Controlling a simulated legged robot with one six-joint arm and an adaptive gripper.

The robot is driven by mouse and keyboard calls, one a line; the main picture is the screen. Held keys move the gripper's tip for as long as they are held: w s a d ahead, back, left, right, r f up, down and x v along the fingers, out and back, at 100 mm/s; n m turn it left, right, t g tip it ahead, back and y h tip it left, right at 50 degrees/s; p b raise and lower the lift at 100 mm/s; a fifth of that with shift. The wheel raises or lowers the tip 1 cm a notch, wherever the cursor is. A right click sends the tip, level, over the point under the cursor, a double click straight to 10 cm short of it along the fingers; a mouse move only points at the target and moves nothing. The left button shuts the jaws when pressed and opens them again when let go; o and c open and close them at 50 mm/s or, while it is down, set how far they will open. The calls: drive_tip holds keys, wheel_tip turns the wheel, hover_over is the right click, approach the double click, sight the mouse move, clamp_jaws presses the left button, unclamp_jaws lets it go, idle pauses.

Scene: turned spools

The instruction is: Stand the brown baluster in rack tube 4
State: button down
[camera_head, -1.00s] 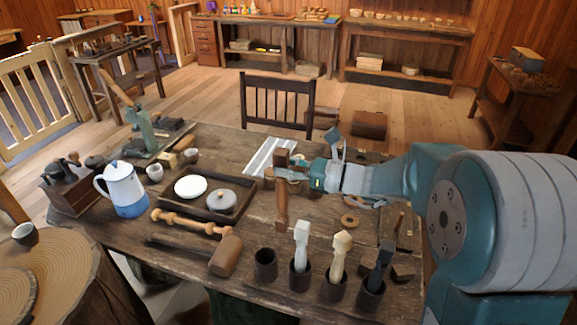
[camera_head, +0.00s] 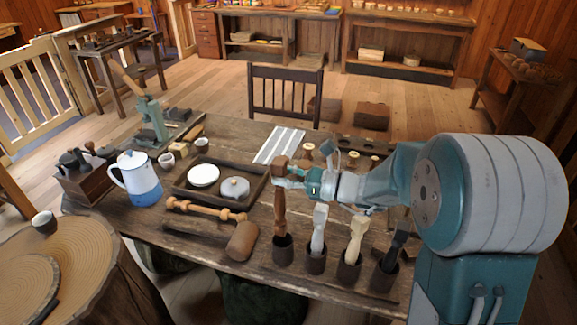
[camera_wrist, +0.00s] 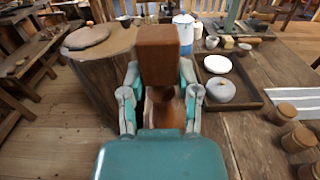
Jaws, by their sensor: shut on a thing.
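The brown baluster (camera_head: 280,212) hangs nearly upright, with its square head at the top. My gripper (camera_head: 285,172) is shut on it just below the head. In the wrist view, the square brown head (camera_wrist: 164,55) stands between the two fingers of my gripper (camera_wrist: 162,108). The baluster's lower end is at the mouth of the leftmost rack tube (camera_head: 283,252). I cannot tell whether it is inside the tube or just above it. The other tubes hold a white baluster (camera_head: 319,230), a cream baluster (camera_head: 355,238) and a dark baluster (camera_head: 394,250).
A mallet (camera_head: 242,241) and a turned wooden piece (camera_head: 205,209) lie left of the rack. Behind them is a tray (camera_head: 222,208) with a white dish and a lidded grey pot. A blue-and-white jug (camera_head: 140,181) stands farther left. Several light spools stand behind my arm.

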drive_tip(key=shift+a+f, duration=0.35)
drive_tip(key=shift+f, duration=0.05)
drive_tip(key=shift+s+f, duration=0.1)
drive_tip(key=shift+d+f, duration=0.15)
drive_tip(key=shift+d, duration=0.7)
drive_tip(key=shift+a, duration=0.1)
drive_tip(key=shift+f, duration=0.1)
drive_tip(key=shift+f, duration=0.5)
drive_tip(key=shift+a+f, duration=0.1)
drive_tip(key=shift+f, duration=0.05)
idle(0.4)
